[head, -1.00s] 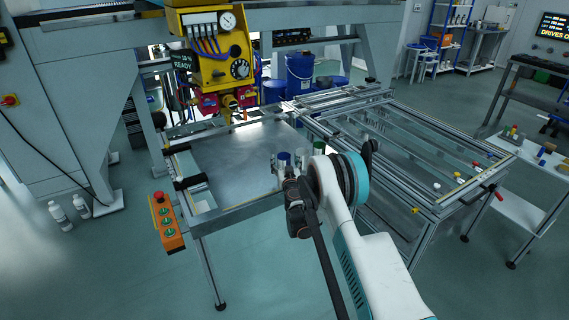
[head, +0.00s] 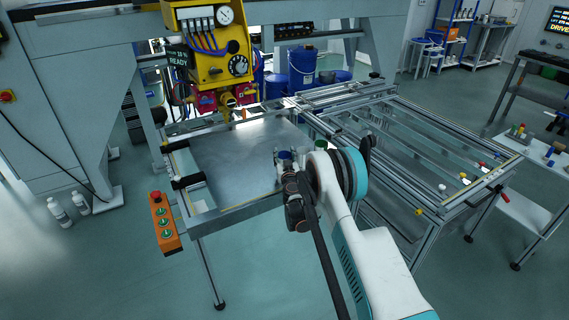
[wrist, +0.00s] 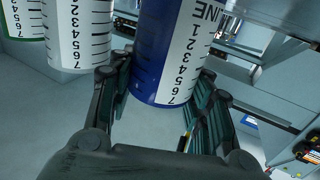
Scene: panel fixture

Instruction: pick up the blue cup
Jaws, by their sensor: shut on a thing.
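The blue cup (wrist: 158,50) has a white label with black numbers and graduation lines. It stands between the two fingers of my gripper (wrist: 163,82) in the wrist view, and the fingers are shut on its sides. In the head view the blue cup (head: 284,155) shows as a small piece above my gripper (head: 286,172), near the front edge of the metal plate. My gripper hides its lower part there. I cannot tell whether its base touches the plate.
A white graduated cup (wrist: 80,35) and a green-edged one (wrist: 22,18) are close beside the blue cup.

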